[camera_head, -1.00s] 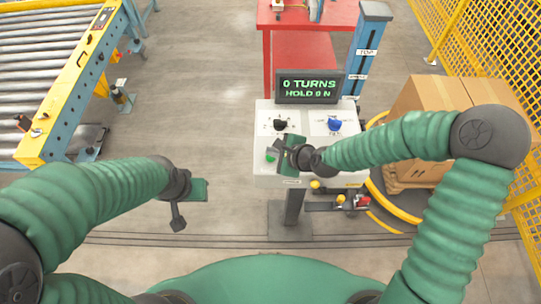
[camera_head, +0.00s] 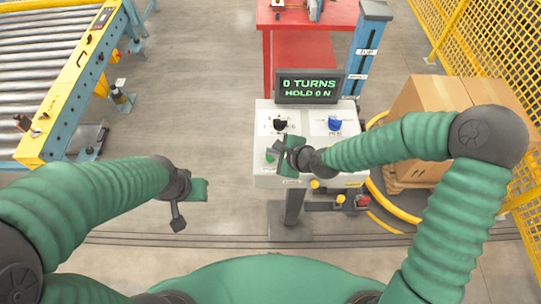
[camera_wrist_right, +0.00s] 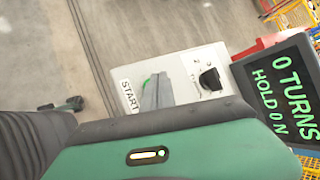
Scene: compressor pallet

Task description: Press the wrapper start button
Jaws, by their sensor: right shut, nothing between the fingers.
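The green start button (camera_head: 270,156) is at the front left of the white control panel (camera_head: 262,181). My right gripper (camera_head: 281,154) is shut and empty over the panel, right at the button. In the right wrist view its grey fingers (camera_wrist_right: 156,92) cover most of the button, and only a green edge (camera_wrist_right: 147,82) shows. I cannot tell whether the fingertips touch it. My left gripper (camera_head: 179,216) hangs over open floor, left of the panel; its jaw state is unclear.
The display (camera_head: 309,88) reads "0 TURNS, HOLD 0 N". A black knob (camera_head: 280,124) and a blue knob (camera_head: 335,124) sit on the panel. Cardboard boxes (camera_head: 430,100) stand at right, near yellow fencing (camera_head: 490,45). A roller conveyor (camera_head: 45,60) is at left.

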